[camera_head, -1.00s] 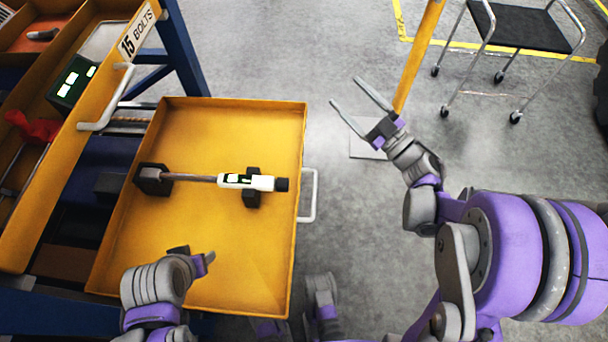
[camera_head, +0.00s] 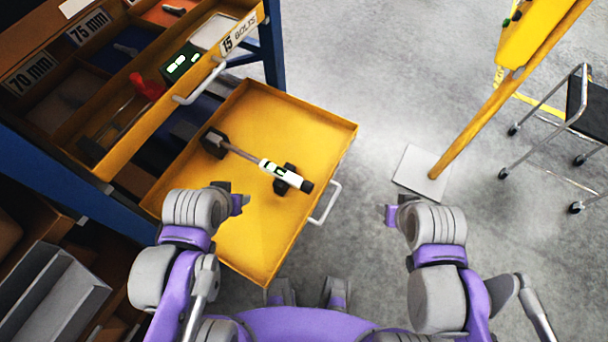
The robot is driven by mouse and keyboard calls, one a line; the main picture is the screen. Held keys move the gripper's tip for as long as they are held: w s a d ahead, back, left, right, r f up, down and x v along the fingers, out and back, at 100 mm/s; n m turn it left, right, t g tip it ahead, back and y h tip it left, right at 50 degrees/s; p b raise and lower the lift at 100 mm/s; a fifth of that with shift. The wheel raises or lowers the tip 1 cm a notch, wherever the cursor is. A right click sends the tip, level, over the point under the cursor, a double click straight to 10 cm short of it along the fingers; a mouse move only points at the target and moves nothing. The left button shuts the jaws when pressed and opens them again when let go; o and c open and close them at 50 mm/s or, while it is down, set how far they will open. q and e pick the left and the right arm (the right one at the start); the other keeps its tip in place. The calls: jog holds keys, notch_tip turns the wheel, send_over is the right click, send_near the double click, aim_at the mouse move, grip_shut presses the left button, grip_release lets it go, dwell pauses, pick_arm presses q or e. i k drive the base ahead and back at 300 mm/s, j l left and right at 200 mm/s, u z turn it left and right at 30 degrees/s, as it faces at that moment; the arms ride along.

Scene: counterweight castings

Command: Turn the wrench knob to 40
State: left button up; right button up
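The wrench (camera_head: 252,158) lies across two dark supports in an open yellow drawer (camera_head: 322,137). Its grey shaft runs from a dark head at the upper left to a white section with small dark marks. A black end, which may be the knob (camera_head: 306,186), is at the lower right; its setting is too small to read. My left gripper (camera_head: 240,200) is over the drawer's near left part, apart from the wrench, its fingers mostly hidden by the wrist. My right gripper (camera_head: 392,212) is to the right of the drawer over the floor, its fingers largely hidden.
An upper drawer labelled 15 BOLTS (camera_head: 240,35) holds a green box with lit displays (camera_head: 181,63) and a red item (camera_head: 147,86). A yellow post on a pale base plate (camera_head: 420,174) stands right of the drawer. A dark-topped trolley (camera_head: 590,105) is at the far right.

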aim_at(307, 187)
jog(key=i+l+u, duration=0.15)
jog(key=u, duration=0.3)
jog(key=i+l+u, duration=0.25)
jog(key=u, duration=0.25)
jog(key=i+l+u, duration=0.3)
jog(key=u, duration=0.15)
jog(key=i+l+u, duration=0.1)
jog(key=l+u, duration=0.35)
jog(key=i+l+u, duration=0.1)
jog(key=l+u, duration=0.7)
jog(key=u, duration=0.15)
jog(key=k+l+u, duration=0.1)
jog(key=l+u, duration=0.6)
jog(key=u, duration=0.25)
jog(key=k+l+u, duration=0.15)
jog(key=u, duration=0.3)
jog(key=k+l+u, duration=0.1)
jog(key=u, duration=0.35)
jog(key=k+u, duration=0.25)
jog(key=u, duration=0.25)
